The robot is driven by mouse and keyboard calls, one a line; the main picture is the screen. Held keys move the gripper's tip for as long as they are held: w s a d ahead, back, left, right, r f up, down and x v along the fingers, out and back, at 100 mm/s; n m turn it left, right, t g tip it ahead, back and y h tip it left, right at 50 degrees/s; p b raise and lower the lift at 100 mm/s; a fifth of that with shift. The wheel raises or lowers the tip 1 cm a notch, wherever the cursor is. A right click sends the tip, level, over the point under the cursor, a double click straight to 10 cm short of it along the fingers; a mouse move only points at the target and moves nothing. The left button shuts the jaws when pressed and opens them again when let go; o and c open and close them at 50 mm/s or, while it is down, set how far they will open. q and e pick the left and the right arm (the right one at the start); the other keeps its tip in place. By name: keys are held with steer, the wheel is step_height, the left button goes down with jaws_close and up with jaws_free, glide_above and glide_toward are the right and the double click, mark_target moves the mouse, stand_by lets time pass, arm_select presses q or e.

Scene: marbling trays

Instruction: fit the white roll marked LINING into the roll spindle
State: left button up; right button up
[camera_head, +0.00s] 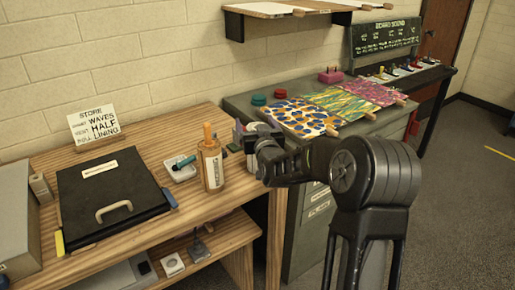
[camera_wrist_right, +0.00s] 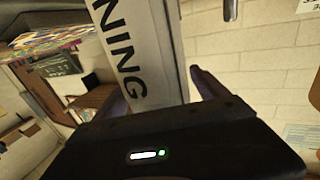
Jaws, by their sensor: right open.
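The white roll marked LINING (camera_wrist_right: 140,50) shows in the right wrist view, with the letters "NING" readable. It stretches away between the two fingers of my right gripper (camera_wrist_right: 162,92), which is open around it. In the head view my right gripper (camera_head: 243,132) is at the right end of the wooden bench. A pale part of the roll (camera_head: 251,160) shows just below it, and the rest is hidden by the gripper. A small dark stand with an upright post (camera_head: 198,246) is on the lower shelf; I cannot tell whether it is the roll spindle. My left gripper is out of view.
A brown bottle (camera_head: 212,168) with an orange top stands close left of my right gripper. A grey cabinet (camera_head: 308,215) with patterned sheets (camera_head: 300,117) is on the right.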

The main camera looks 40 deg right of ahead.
steer(key=shift+c, duration=0.2)
jaws_close()
stand_by(0.9)
